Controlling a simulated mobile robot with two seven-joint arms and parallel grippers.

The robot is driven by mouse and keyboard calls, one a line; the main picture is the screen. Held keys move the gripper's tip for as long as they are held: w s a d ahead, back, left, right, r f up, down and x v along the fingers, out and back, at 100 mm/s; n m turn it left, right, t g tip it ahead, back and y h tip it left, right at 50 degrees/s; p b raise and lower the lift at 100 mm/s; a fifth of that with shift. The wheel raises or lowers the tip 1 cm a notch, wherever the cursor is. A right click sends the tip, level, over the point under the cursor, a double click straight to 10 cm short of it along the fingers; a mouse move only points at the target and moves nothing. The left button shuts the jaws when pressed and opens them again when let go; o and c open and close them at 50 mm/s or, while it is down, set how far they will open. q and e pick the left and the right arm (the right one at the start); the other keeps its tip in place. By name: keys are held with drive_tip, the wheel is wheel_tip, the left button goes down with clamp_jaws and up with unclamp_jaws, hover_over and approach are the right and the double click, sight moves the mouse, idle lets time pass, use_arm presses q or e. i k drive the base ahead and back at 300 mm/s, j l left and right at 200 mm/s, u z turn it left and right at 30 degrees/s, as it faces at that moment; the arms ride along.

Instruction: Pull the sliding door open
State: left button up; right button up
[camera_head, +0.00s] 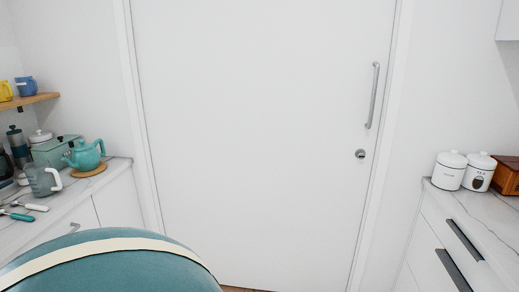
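A white sliding door (250,130) fills the middle of the head view and stands closed in its white frame. A vertical grey metal bar handle (373,95) is fixed near its right edge. A small round metal lock (360,154) sits below the handle. Neither of my grippers shows in the head view, and nothing touches the door or its handle.
A rounded teal thing with a cream band (115,265) fills the lower left foreground. A left counter (112,176) bears a teal teapot (84,155) and a glass jug. A right counter (440,196) bears white canisters (450,170). Floor shows only narrowly below the door.

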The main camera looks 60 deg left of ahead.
sight(258, 115)
drive_tip(key=u, duration=1.75)
drive_tip(key=i+z, duration=0.15)
drive_tip(key=z, duration=0.3)
drive_tip(key=i+z, duration=0.2)
drive_tip(key=z, duration=0.3)
